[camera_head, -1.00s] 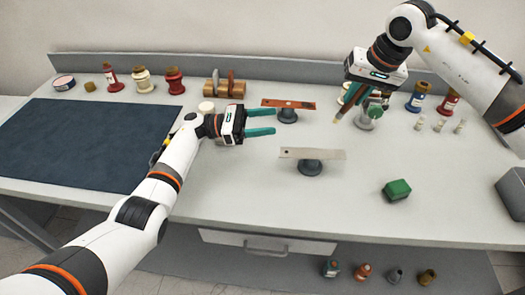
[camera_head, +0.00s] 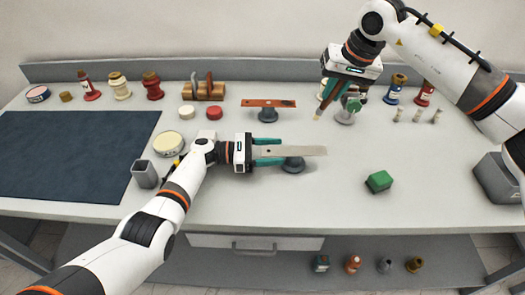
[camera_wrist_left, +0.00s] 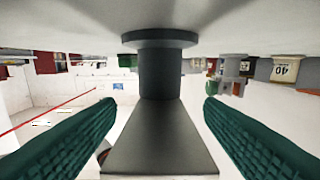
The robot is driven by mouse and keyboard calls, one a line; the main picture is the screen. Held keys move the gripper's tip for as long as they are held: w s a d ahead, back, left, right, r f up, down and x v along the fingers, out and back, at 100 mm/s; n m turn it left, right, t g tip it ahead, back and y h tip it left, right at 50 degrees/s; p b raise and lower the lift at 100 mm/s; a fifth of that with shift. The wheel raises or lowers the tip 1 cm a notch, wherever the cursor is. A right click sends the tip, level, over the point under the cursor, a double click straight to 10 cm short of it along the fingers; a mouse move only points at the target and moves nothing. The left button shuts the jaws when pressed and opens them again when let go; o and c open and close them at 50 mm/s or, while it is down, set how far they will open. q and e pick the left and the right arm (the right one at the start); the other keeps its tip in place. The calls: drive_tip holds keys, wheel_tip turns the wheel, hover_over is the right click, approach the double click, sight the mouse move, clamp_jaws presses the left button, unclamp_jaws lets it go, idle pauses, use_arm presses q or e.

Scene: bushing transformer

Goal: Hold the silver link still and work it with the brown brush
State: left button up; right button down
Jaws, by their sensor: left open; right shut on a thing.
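The silver link (camera_head: 307,150) is a flat bar with a small hole, lying level on a dark round stand (camera_head: 293,165). My left gripper (camera_head: 281,151) is open, with its teal fingers on either side of the link's left end. In the left wrist view, the link (camera_wrist_left: 160,140) lies between the fingers with visible gaps on both sides, and the stand (camera_wrist_left: 160,70) is beyond them. My right gripper (camera_head: 338,98) is shut on the brown brush (camera_head: 322,103), above the table to the upper right of the link. The brush tip points down and is apart from the link.
A rust-coloured bar (camera_head: 269,103) on a similar stand is behind the silver link. A green block (camera_head: 379,181) lies to the right. A grey cup (camera_head: 145,174) and a round tin (camera_head: 168,143) are near my left arm.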

use_arm(q)
clamp_jaws()
idle(0.4)
idle(0.6)
use_arm(e)
drive_tip(key=s+d+r, duration=0.2)
drive_tip(key=d+r, duration=0.1)
drive_tip(key=d, duration=0.1)
drive_tip(key=shift+d+f, duration=0.15)
drive_tip(key=shift+f, duration=2.3)
